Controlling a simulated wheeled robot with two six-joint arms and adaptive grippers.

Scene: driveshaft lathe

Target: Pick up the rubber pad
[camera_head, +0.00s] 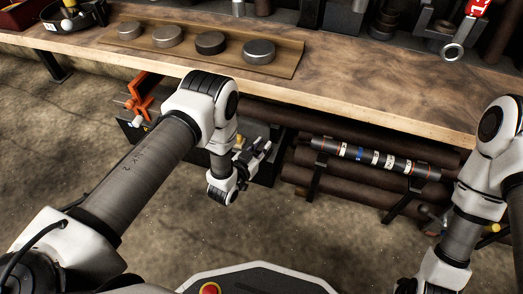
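Several round, thick pads stand in a row on a flat brown tray (284,68) on the workbench. One is black (210,42) and looks most like the rubber pad; the others are greyer, and I cannot tell their material for sure. My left gripper (264,149) is in front of the bench and below its top edge, well away from the pads. Its small fingers look apart and empty. My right arm (465,230) comes in at the right edge, low down. Its fingers are not clear against the dark background.
The wooden bench top (370,85) is clear right of the tray. Under the bench, a banded driveshaft (375,158) lies on a rack before thick brown bars. An orange clamp-like part (139,98) is under the bench at left. Metal fixtures (435,30) stand along the back.

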